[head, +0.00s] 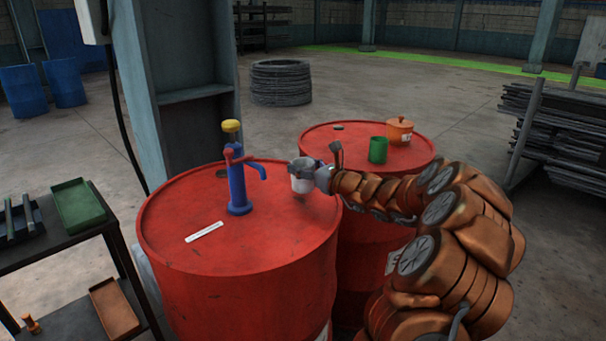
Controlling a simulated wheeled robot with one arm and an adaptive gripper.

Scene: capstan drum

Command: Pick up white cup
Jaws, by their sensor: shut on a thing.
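The white cup (301,184) is at the right side of the near red drum's top (262,236), to the right of a blue pump. My gripper (303,167) reaches in from the right, at the cup's upper part, and is shut on it. The gripper covers the cup's upper part and rim. The cup looks upright. I cannot tell whether its base touches the drum top or is just above it.
A blue pump (238,185) with a yellow top stands on the near drum, beside a white label strip (204,232). The second red drum (328,141) holds a green cup (378,150) and an orange pot (399,131). A dark shelf with trays (80,205) stands left.

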